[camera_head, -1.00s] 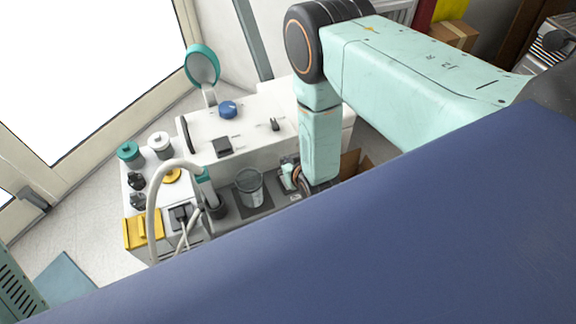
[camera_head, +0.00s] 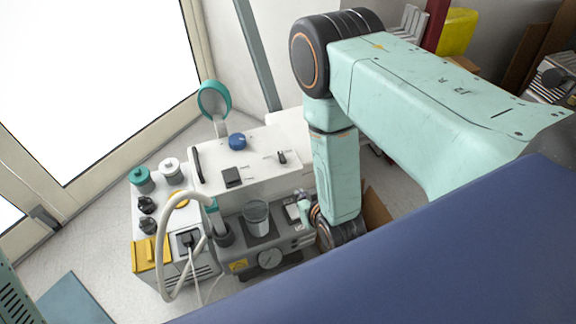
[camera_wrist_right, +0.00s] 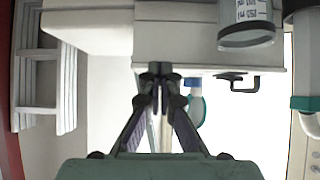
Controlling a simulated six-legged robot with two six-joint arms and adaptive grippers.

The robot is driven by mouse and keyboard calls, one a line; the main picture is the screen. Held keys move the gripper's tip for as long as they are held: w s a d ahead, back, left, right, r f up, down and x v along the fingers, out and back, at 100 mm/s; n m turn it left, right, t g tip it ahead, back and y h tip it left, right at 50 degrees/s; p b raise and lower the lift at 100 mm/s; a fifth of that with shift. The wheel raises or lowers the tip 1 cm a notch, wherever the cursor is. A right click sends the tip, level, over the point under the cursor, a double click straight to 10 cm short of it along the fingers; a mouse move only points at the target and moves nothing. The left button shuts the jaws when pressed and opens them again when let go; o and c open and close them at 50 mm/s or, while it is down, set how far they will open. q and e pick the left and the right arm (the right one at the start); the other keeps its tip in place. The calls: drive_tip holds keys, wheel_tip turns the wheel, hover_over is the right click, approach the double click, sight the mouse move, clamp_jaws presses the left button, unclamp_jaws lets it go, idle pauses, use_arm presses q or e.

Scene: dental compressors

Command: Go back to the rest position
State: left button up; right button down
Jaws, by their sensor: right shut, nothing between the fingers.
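My right arm comes in from the right in the head view, its forearm hanging down beside the dental compressor unit (camera_head: 265,165). My right gripper (camera_wrist_right: 160,72) shows clearly in the right wrist view. Its two dark fingers meet at the tips, with nothing between them. They point toward the white body of the unit, which fills the top of that view; I cannot tell the distance. My left gripper is not in view.
A clear cup (camera_head: 257,217), a pressure gauge (camera_head: 270,258) and a pale hose (camera_head: 165,245) are on the unit. A round teal-rimmed piece (camera_head: 214,99) stands behind. A cardboard box (camera_head: 375,210) is beside my arm. A blue surface (camera_head: 430,265) covers the lower right.

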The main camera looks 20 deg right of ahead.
drive_tip(key=s+r+g, duration=0.1)
drive_tip(key=s+g, duration=0.9)
drive_tip(key=s, duration=1.6)
drive_tip(key=shift+a+r+g+y, duration=0.2)
drive_tip(key=shift+g+y, duration=0.1)
drive_tip(key=shift+y, duration=0.1)
drive_tip(key=shift+s, duration=0.1)
